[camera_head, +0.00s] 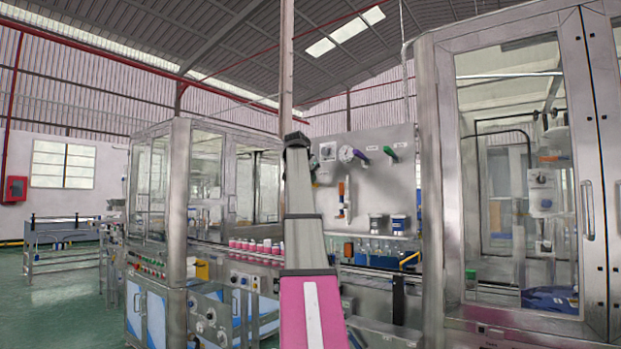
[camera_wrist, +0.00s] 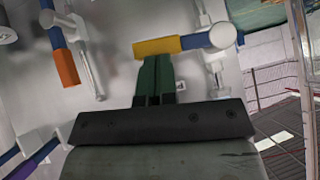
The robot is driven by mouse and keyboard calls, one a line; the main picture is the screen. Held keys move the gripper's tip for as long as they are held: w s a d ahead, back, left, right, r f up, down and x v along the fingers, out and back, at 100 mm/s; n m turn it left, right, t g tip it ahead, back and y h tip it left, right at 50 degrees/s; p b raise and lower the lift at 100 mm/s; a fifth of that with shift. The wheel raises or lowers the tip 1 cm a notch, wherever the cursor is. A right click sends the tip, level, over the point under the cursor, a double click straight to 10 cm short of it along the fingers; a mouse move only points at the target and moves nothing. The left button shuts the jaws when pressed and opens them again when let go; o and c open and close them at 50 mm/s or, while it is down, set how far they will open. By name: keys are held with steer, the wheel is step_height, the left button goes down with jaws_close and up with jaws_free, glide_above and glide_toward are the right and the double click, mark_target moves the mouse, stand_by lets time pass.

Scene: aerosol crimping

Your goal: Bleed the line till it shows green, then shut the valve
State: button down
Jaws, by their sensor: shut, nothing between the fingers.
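A pale valve panel (camera_head: 375,185) stands ahead, with a round gauge (camera_head: 346,154) and purple, green and orange handles. The orange handle (camera_head: 341,188) hangs down beside a clear upright tube (camera_head: 348,212). In the wrist view, my gripper (camera_wrist: 156,62) is shut and empty. Its tips are at a yellow-ended blue handle (camera_wrist: 190,43) with a white round end; I cannot tell whether they touch. An orange-ended blue handle (camera_wrist: 62,52) is at upper left, and a purple-and-blue one (camera_wrist: 32,160) at lower left. No line reading is legible.
My arm hides part of the panel's left side in the head view. A glass-walled machine (camera_head: 520,180) stands close on the right, and another cabinet (camera_head: 185,190) on the left. Pink-bodied cans (camera_head: 255,248) line the conveyor.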

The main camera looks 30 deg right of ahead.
step_height(320, 180, down, 7)
steer(key=w+m+t+y, duration=0.1)
steer(key=m+t, duration=0.4)
steer(key=t, duration=0.3)
steer(key=shift+w+a+f+m+t, duration=0.15)
steer(key=shift+w+a+m+t, duration=0.15)
steer(key=shift+t, duration=0.1)
steer(key=shift+f, duration=0.15)
stand_by(0.3)
steer(key=s+a+r, duration=0.1)
steer(key=s, duration=0.5)
steer(key=s+a+r, duration=0.1)
steer(key=s+r, duration=0.1)
steer(key=s, duration=0.4)
steer(key=shift+s+a, duration=0.25)
steer(key=shift+y, duration=0.3)
stand_by(0.8)
